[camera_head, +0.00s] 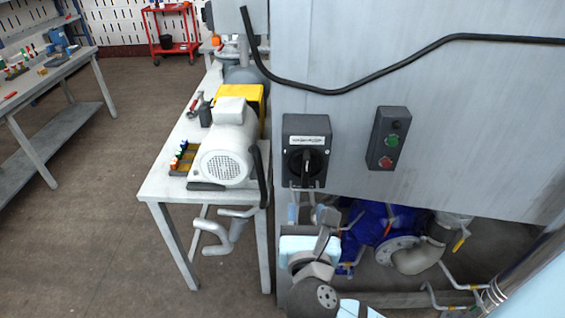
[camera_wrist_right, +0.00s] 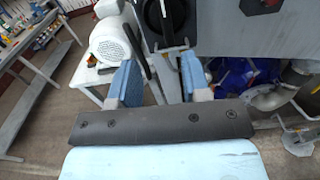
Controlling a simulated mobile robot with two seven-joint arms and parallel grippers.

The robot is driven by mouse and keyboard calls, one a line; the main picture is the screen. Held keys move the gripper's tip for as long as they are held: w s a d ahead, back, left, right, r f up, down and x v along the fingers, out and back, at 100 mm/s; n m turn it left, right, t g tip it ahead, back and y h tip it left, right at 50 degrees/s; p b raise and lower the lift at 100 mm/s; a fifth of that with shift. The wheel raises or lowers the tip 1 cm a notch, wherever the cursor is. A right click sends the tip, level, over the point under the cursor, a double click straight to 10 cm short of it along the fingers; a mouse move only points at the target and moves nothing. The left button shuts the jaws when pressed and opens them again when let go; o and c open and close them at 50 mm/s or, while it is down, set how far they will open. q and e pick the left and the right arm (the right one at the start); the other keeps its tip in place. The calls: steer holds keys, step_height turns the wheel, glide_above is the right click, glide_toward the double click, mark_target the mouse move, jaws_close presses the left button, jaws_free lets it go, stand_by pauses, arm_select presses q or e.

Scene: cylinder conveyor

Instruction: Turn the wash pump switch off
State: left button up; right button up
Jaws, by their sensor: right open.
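The dark switch box (camera_head: 292,130) with a white label and a round black rotary knob (camera_head: 306,162) is on the grey panel. The knob's handle looks about upright; the label is too small to read. My right gripper (camera_head: 304,199) is just below the box, pointing up at it, open and empty, apart from the knob. In the right wrist view the knob (camera_wrist_right: 165,14) is at the top edge, partly cut off, beyond the open fingers (camera_wrist_right: 162,72). My left gripper is not in view.
A button box (camera_head: 388,138) with green and red buttons is right of the switch. A black cable (camera_head: 380,76) crosses the panel above. A table (camera_head: 160,182) with a white motor (camera_head: 226,145) stands close on the left. Blue pump parts (camera_head: 372,222) and pipes are below.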

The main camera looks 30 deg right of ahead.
mark_target(307, 168)
steer(key=x, duration=0.9)
steer(key=r+p+x, duration=0.1)
steer(key=x, duration=0.3)
steer(key=shift+w+d, duration=0.1)
steer(key=shift+d, duration=0.35)
jaws_close()
